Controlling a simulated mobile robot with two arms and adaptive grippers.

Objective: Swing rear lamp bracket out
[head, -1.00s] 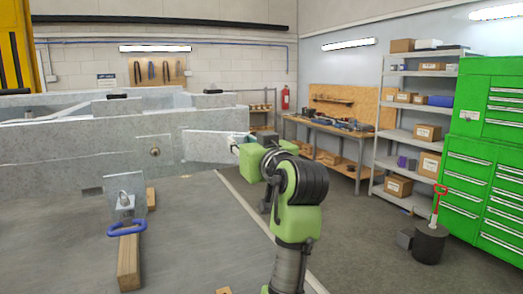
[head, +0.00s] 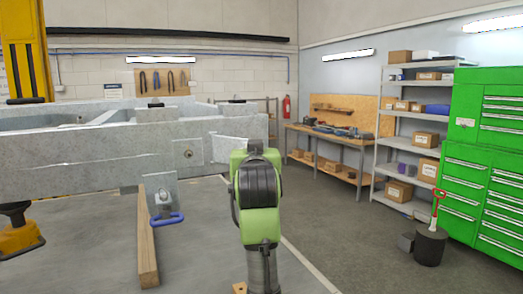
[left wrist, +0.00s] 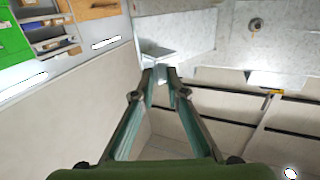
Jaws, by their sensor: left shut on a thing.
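The rear lamp bracket (head: 229,146) is a pale plate at the right end of the grey trailer frame (head: 100,160) in the head view. It also shows in the left wrist view (left wrist: 180,35), beside the frame side with its round bolt. My left gripper (left wrist: 160,73) is shut on the bracket's free edge, its two fingers converging there. In the head view my green and black wrist hides the fingers and that edge. My right gripper is in neither view.
A timber (head: 148,240) and a blue-handled fitting (head: 166,219) lie before the frame. A yellow-and-black object (head: 18,238) stands at the left. A workbench (head: 325,140), shelves (head: 410,112) and green cabinet (head: 485,150) stand at the right. The floor between is mostly clear.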

